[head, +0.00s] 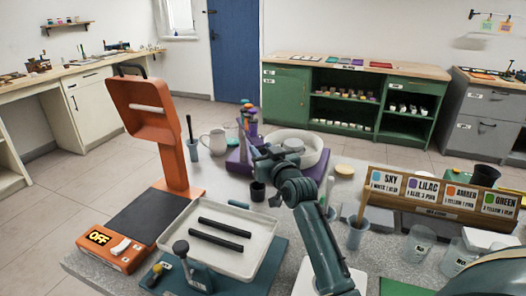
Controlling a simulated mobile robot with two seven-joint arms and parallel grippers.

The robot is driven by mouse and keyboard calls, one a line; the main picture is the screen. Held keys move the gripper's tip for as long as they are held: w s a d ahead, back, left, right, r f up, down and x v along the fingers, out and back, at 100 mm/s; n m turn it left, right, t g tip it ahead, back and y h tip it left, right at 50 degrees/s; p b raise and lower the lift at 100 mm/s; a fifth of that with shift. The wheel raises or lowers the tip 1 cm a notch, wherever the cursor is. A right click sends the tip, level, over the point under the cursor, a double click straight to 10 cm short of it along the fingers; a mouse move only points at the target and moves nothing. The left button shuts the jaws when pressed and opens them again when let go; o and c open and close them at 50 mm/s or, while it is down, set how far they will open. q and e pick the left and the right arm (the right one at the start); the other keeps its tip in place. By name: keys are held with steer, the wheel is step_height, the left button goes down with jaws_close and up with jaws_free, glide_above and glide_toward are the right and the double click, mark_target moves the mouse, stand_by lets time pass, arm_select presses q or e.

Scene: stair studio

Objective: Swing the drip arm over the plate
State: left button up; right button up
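A purple stand (239,163) sits at the middle back of the speckled table. A round white dish or plate (313,146) rests on the purple stand, just right of the coloured pieces. My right arm reaches up from the bottom, covering part of the plate and stand. My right gripper (256,146) is beside the coloured pieces, seen from behind. Its fingers are too small and hidden to judge. My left gripper is out of view.
An orange stand (173,155) with an OFF box rises at left. A white tray with two black bars (190,250) lies in front. Clear cups crowd the right.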

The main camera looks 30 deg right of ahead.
steer(key=shift+a+f, duration=0.1)
jaws_close()
steer(key=d, duration=0.5)
steer(key=shift+s+d, duration=0.1)
steer(key=shift+d, duration=0.3)
steer(key=shift+o, duration=1.2)
jaws_free()
step_height(320, 180, up, 10)
